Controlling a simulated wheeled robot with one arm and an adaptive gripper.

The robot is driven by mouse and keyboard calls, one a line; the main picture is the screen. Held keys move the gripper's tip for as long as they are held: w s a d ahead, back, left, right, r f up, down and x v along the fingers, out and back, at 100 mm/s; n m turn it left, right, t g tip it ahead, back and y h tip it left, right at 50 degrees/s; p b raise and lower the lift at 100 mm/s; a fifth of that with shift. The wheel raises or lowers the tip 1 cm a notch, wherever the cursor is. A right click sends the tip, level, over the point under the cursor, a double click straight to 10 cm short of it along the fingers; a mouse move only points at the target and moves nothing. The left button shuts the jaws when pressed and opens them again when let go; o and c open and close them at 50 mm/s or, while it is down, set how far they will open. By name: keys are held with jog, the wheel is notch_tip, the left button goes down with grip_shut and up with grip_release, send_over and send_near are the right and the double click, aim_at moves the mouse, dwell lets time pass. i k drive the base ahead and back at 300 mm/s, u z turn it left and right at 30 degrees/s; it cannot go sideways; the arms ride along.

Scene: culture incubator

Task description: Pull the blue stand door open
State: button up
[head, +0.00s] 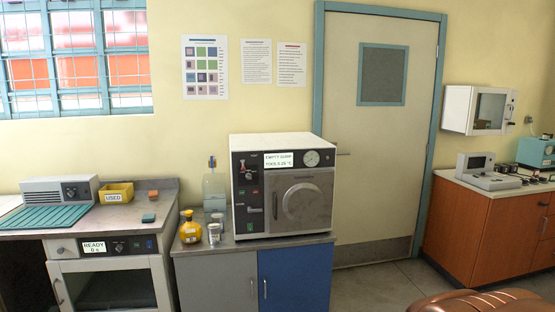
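The blue stand door (295,279) is the right-hand door of the low stand under the incubator. It looks shut, level with the grey door (222,283) on its left. A slim upright metal handle (265,289) sits near the blue door's left edge. The picture's bottom edge cuts off the lower part of both doors. The white incubator (285,185) with a round-windowed front stands on the stand's grey top. My gripper is not in view.
A yellow bottle (190,228) and small jars stand at the top's left. A white-fronted unit (108,285) adjoins on the left. Clear floor (375,285) lies right of the stand, before a closed room door (378,150). A brown rounded shape (485,302) is at bottom right.

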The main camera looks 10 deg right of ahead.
aim_at(297, 279)
jog(key=u, duration=0.85)
jog(key=i, duration=0.75)
jog(key=u, duration=0.65)
jog(key=i, duration=0.75)
jog(key=z, duration=0.85)
jog(key=i, duration=0.45)
jog(key=z, duration=0.35)
